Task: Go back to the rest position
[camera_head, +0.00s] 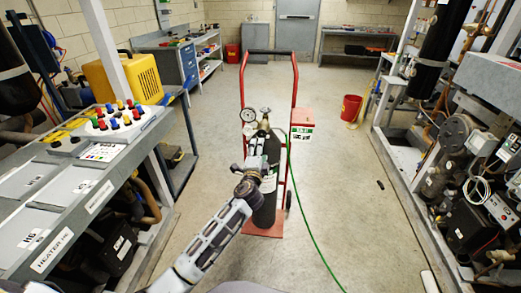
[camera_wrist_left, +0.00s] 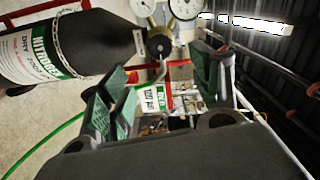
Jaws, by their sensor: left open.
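My left arm (camera_head: 215,235) reaches up from the bottom of the head view toward the dark nitrogen cylinder (camera_head: 266,214) on a red hand truck (camera_head: 295,95). My left gripper (camera_head: 255,158) is in front of the cylinder's upper part, just below the valve and gauges. In the left wrist view the gripper (camera_wrist_left: 160,88) has its two green-padded fingers spread apart with nothing held between them. The cylinder (camera_wrist_left: 105,42) lies to the left of the fingers there, with the valve (camera_wrist_left: 158,42) just beyond them. Whether the gripper touches anything is unclear. My right gripper is out of view.
A grey bench (camera_head: 50,215) with colored knobs and a yellow case (camera_head: 122,77) stands left. Compressor machinery (camera_head: 455,150) lines the right. A green hose (camera_head: 312,235) crosses the floor. A red bucket (camera_head: 350,107) stands behind. Floor right of the cart is mostly clear.

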